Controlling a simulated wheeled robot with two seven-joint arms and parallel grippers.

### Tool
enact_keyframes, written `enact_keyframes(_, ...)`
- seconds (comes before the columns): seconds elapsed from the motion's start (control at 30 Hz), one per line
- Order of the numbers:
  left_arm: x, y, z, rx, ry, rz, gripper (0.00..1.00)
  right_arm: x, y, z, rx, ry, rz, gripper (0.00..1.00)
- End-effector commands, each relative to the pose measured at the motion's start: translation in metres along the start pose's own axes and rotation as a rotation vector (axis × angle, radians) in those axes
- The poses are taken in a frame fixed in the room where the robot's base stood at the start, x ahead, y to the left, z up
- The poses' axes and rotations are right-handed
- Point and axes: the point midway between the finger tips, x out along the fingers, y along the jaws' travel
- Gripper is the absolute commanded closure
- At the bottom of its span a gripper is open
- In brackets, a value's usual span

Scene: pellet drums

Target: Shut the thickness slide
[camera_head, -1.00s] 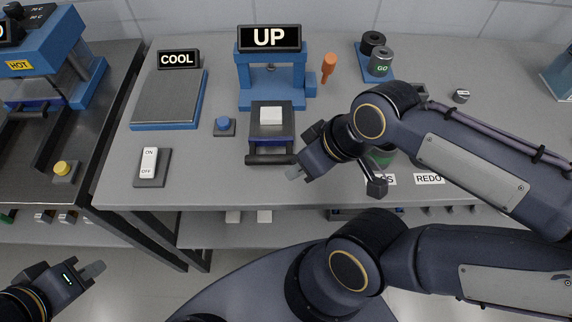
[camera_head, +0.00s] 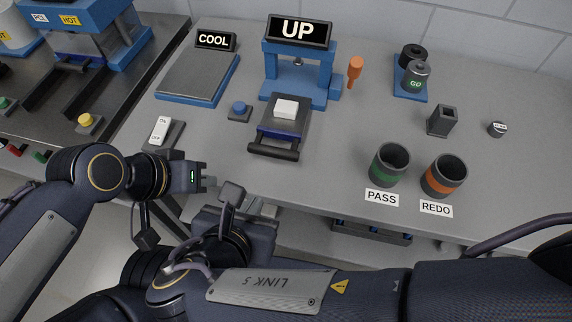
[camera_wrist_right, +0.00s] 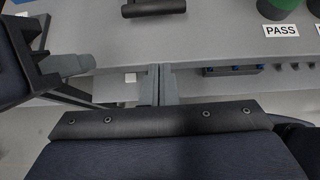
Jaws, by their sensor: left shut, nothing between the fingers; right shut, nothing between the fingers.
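The thickness slide (camera_head: 287,128) sticks out from the front of the blue press (camera_head: 301,83) under the "UP" display (camera_head: 298,29). A white block (camera_head: 286,108) lies on it. Its dark bar handle (camera_head: 273,149) faces me, and it also shows at the top of the right wrist view (camera_wrist_right: 153,9). My left gripper (camera_head: 212,182) is shut and empty near the table's front edge, left of and nearer than the handle. My right gripper (camera_head: 262,209) is shut and empty, nearer to me than the handle and apart from it. Its closed fingers show in the right wrist view (camera_wrist_right: 159,70).
The green-banded PASS cup (camera_head: 389,165) and orange-banded REDO cup (camera_head: 444,176) stand to the right. A blue button (camera_head: 239,111), an ON/OFF switch (camera_head: 161,131) and the COOL plate (camera_head: 199,76) are left of the slide. My grippers are close together.

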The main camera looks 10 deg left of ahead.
Motion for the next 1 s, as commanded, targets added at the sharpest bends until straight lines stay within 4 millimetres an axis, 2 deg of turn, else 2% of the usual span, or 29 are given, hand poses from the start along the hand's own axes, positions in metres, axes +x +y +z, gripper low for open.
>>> enact_keyframes(0.47, 0.006, -0.003, 0.003, 0.000, 0.000, 0.000, 1.00, 0.095, -0.003, -0.001, 0.005, 0.004, -0.009, 1.00)
enact_keyframes(0.7, -0.001, 0.000, 0.000, 0.000, 0.000, 0.000, 1.00, 0.114, -0.002, 0.025, 0.009, 0.006, -0.005, 1.00)
enact_keyframes(1.0, -0.001, 0.001, -0.001, 0.000, 0.000, 0.000, 1.00, 0.120, -0.002, 0.031, 0.007, 0.005, -0.004, 1.00)
